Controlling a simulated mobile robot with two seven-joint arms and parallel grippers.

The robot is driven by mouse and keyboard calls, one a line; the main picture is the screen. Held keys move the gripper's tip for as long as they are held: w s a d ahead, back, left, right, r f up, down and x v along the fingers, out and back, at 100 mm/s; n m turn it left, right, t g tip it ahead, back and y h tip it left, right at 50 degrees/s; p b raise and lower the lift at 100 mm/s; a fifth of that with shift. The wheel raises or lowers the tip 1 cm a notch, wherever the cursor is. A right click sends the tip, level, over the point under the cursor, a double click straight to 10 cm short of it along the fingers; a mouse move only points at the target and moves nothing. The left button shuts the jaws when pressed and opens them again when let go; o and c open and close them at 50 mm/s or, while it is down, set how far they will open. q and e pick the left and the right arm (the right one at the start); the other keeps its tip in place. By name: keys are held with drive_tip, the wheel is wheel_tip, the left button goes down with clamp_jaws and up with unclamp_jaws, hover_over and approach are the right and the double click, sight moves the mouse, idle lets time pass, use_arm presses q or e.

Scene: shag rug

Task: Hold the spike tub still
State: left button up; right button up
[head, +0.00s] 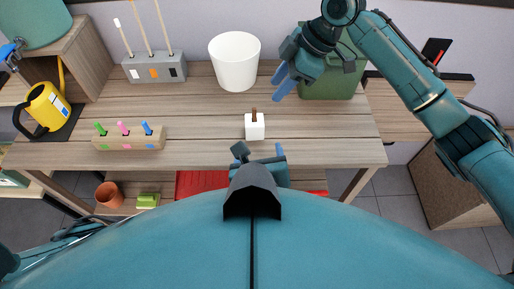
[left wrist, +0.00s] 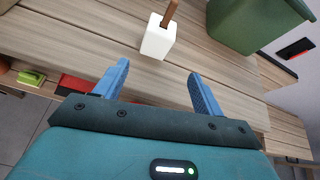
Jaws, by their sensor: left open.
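A small white square tub (head: 254,130) with a brown spike (head: 254,114) standing up in it is on the wooden bench near its front middle. I take it to be the spike tub. My left gripper (head: 260,151) is open just in front of it, on the near side. In the left wrist view the tub (left wrist: 157,42) stands beyond the open fingers (left wrist: 158,88), roughly in line with the gap and apart from them. My right gripper (head: 281,82) hangs right of the white pot; its opening is unclear.
A white round pot (head: 235,62) and a green bin (head: 330,75) stand behind the tub. At left are a grey holder with rods (head: 155,68), a wooden block with coloured pegs (head: 128,138) and a yellow watering can (head: 45,106). The bench right of the tub is clear.

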sight(254, 123)
use_arm(q)
drive_tip(key=shift+w+a+r+m+t+y, duration=0.1)
drive_tip(key=shift+w+a+m+t+y, duration=0.05)
drive_tip(key=shift+w+m+t+y, duration=0.15)
drive_tip(key=shift+w+a+r+m+t+y, duration=0.1)
drive_tip(key=shift+w+a+m+t, duration=0.1)
drive_tip(key=shift+w+m, duration=0.2)
drive_tip(key=x, duration=1.2)
drive_tip(key=shift+w+d+f, duration=0.15)
drive_tip(key=shift+w+f, duration=0.05)
drive_tip(key=c, duration=1.1)
drive_tip(key=shift+o, duration=0.2)
